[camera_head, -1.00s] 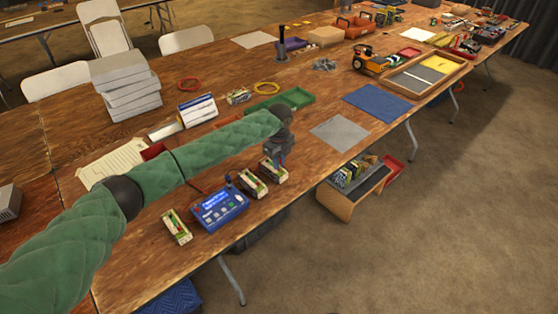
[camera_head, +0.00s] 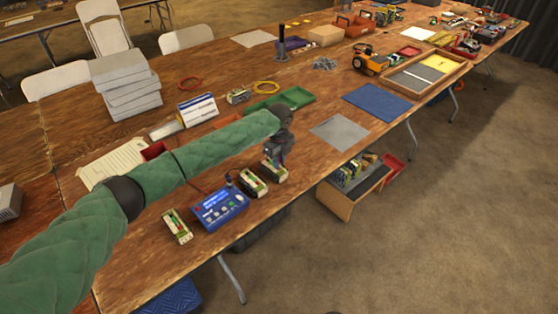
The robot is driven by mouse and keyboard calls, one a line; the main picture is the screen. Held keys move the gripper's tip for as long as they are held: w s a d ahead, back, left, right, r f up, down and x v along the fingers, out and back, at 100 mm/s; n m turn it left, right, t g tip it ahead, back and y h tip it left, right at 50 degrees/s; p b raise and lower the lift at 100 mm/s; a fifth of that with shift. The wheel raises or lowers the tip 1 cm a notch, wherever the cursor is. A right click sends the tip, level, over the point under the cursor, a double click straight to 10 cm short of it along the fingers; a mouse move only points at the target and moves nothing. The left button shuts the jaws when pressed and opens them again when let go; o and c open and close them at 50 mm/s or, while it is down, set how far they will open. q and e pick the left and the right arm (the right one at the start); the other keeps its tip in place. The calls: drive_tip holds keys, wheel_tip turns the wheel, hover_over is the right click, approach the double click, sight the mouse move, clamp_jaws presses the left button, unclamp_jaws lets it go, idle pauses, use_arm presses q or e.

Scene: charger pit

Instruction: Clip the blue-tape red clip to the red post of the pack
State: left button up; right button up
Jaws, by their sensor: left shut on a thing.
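My left gripper (camera_head: 275,156) points down over the rightmost of the small cream packs (camera_head: 275,173) near the table's front edge. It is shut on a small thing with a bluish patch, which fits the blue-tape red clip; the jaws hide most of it. I cannot tell whether it touches the pack. A second pack (camera_head: 252,183) stands just left of it, and a third pack (camera_head: 177,227) lies left of the blue charger (camera_head: 220,208). The red post is too small to make out. My right gripper is out of view.
A red lead (camera_head: 198,188) runs behind the charger, partly under my left arm. A green tray (camera_head: 292,97) lies behind the gripper, and a grey mat (camera_head: 340,132) lies to its right. The table's front edge is close to the packs.

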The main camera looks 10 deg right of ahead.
use_arm(q)
drive_tip(key=o, duration=0.8)
drive_tip(key=shift+o, duration=0.4)
drive_tip(key=shift+o, duration=0.8)
drive_tip(key=shift+r, duration=0.15)
drive_tip(key=shift+r+p, duration=2.6)
drive_tip(key=shift+r, duration=1)
